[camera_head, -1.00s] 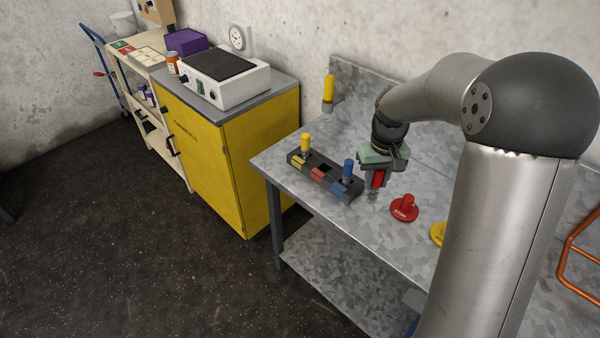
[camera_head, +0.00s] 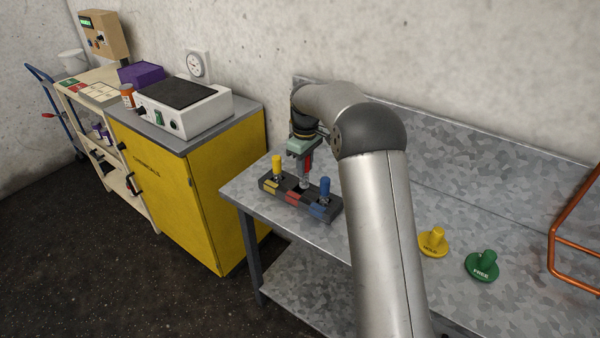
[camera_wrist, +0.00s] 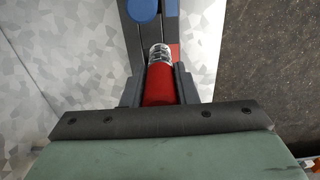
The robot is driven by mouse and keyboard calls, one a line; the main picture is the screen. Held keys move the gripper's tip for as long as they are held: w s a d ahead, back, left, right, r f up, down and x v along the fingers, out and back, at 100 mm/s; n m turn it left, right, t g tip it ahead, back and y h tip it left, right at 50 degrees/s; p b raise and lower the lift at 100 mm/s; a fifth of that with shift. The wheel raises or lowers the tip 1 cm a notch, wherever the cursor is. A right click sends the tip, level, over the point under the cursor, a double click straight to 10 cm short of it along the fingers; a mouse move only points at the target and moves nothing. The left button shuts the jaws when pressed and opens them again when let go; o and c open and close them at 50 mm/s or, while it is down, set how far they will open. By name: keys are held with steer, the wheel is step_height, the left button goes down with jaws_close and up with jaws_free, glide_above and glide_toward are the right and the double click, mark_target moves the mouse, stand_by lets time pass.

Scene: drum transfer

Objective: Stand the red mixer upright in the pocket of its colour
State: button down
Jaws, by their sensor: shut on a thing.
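My gripper (camera_head: 304,157) is shut on the red mixer (camera_head: 308,160), which hangs about upright with its metal end down. In the wrist view the red handle (camera_wrist: 159,85) sits between the fingers, metal end beyond it. The mixer is over the middle of the dark rack (camera_head: 266,184), by the red label (camera_head: 293,197). I cannot tell whether its tip is inside the red pocket; the pocket opening is hidden. A yellow mixer (camera_head: 277,166) stands in the rack's left pocket, and a blue mixer (camera_head: 325,188) in the right one; its blue top (camera_wrist: 142,9) shows in the wrist view.
The rack stands on a grey metal table (camera_head: 245,190). A yellow cabinet (camera_head: 205,190) with a white hot plate (camera_head: 185,107) stands left. An orange rail (camera_head: 577,240) is far right.

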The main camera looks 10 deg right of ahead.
mark_target(304, 184)
steer(key=shift+w+a+f+p, duration=0.2)
steer(key=shift+w+f, duration=0.25)
steer(key=shift+f, duration=0.6)
steer(key=shift+w+a+f+p, duration=0.1)
steer(key=shift+w+f+p, duration=0.3)
steer(key=shift+f, duration=0.6)
steer(key=shift+w+a+f+p, duration=0.15)
steer(key=shift+w+f, duration=0.4)
steer(key=shift+f, duration=0.5)
steer(key=shift+f, duration=0.1)
steer(key=c, duration=1.1)
jaws_free()
steer(key=shift+f, duration=0.1)
steer(key=shift+c, duration=0.2)
